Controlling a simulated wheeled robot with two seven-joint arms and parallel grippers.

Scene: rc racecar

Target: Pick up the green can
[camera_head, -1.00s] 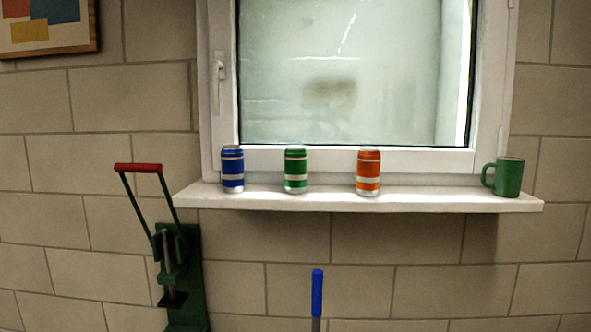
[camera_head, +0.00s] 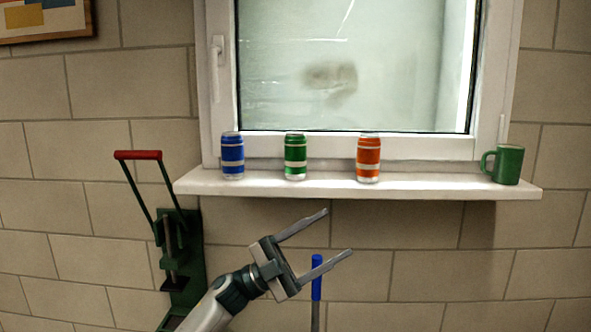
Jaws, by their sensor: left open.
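The green can (camera_head: 295,157) stands upright on the white window sill (camera_head: 440,191), between a blue can and an orange can. It has pale bands and a silver base. My left gripper (camera_head: 339,233) is open and empty. It shows below the sill in the picture, below and a little right of the green can, with its fingers pointing right and slightly up. It is apart from the can. My right gripper does not show.
The blue can (camera_head: 232,157) stands left of the green can, the orange can (camera_head: 368,160) right of it. A green mug (camera_head: 504,165) is at the sill's right end. A green press with a red handle (camera_head: 138,155) stands left. A blue-topped rod (camera_head: 316,277) shows by my gripper.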

